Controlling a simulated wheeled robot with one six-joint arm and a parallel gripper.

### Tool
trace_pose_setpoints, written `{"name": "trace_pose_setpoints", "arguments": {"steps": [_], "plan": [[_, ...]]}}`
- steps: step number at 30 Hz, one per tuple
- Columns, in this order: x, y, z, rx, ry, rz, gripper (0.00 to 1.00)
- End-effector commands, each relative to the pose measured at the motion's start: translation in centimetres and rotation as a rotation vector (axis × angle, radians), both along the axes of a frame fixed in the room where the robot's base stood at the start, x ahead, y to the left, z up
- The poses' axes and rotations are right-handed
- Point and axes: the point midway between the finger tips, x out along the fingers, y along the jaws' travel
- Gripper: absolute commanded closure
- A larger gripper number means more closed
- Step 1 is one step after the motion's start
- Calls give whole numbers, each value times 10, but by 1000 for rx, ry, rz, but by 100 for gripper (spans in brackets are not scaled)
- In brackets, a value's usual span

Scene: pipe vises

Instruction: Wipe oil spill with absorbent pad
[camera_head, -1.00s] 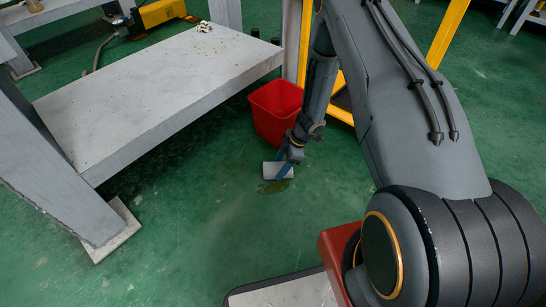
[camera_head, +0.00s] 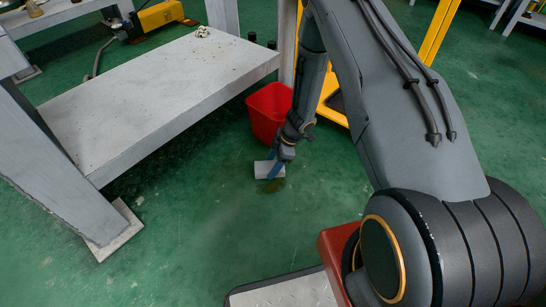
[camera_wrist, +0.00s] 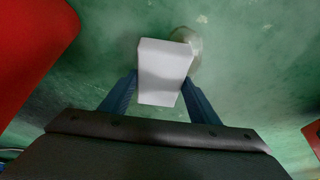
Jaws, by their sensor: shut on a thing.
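My gripper (camera_head: 274,169) is low over the green floor, its blue fingers pointing down. It is shut on a white absorbent pad (camera_head: 263,171), which is at or just above the floor; I cannot tell if it touches. In the wrist view the pad (camera_wrist: 163,68) sits between the two blue fingers of my gripper (camera_wrist: 160,92). The oil spill (camera_head: 277,184) is a brownish patch beside and partly under the pad. In the wrist view the spill (camera_wrist: 188,38) shows as a round stain at the pad's far right corner, partly hidden by it.
A red bin (camera_head: 268,113) stands just behind my gripper and shows large at the left of the wrist view (camera_wrist: 30,50). A grey bench with a low shelf (camera_head: 150,95) is to the left. Yellow frame posts (camera_head: 437,35) stand behind. Floor in front is clear.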

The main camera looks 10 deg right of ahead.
Motion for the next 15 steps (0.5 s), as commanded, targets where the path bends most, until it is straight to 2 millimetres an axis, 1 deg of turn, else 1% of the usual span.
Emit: {"name": "trace_pose_setpoints", "arguments": {"steps": [1, 9, 12, 15], "plan": [[-1, 2, 7, 0, 0, 2, 65], [-1, 9, 31, 0, -1, 12, 65], [-1, 11, 37, 1, -1, 15, 65], [0, 12, 39, 0, 0, 16, 65]]}}
